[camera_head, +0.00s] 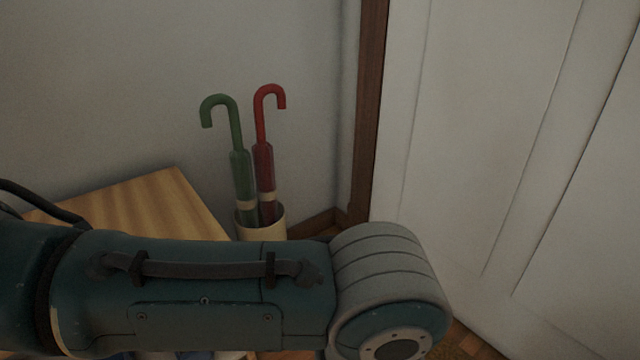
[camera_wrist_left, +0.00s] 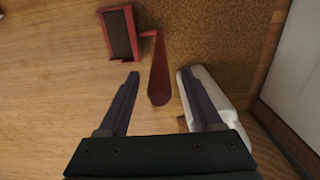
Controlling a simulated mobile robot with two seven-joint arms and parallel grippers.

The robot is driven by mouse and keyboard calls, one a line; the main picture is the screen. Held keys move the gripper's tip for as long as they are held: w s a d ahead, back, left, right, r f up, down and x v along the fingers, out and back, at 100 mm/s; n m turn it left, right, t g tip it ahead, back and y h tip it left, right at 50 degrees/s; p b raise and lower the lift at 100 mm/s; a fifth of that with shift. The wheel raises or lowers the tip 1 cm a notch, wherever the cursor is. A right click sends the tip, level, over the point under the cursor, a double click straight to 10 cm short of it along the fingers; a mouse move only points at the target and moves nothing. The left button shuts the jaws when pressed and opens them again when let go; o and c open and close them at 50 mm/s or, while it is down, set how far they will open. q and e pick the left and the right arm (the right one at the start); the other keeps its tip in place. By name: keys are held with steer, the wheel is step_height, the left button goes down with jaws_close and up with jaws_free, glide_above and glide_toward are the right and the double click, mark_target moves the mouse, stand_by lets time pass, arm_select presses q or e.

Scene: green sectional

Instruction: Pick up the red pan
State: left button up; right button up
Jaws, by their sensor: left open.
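In the left wrist view, the red pan has a boxy red part with a dark inside (camera_wrist_left: 120,34) at the upper left. A small red link joins it to a long red bar (camera_wrist_left: 159,70), which looks like its handle and points toward the camera. My left gripper (camera_wrist_left: 158,76) is open, with one finger on each side of this bar. I cannot tell whether the fingers touch it. The pan is not visible in the head view, where my left arm crosses the lower part. My right gripper is not in view.
A pale holder (camera_head: 279,225) with a green umbrella (camera_head: 240,165) and a red umbrella (camera_head: 264,165) stands by the wall. A wooden tabletop (camera_head: 150,205) is to its left. A white object (camera_wrist_left: 212,88) lies beside the right finger. A brown mat (camera_wrist_left: 220,35) covers the floor there. A white door (camera_head: 480,130) is right.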

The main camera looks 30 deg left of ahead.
arm_select(q)
step_height(320, 180, down, 2)
steer(key=shift+f+b, duration=0.15)
steer(key=shift+b, duration=0.2)
steer(key=shift+c, duration=0.5)
jaws_close()
stand_by(0.6)
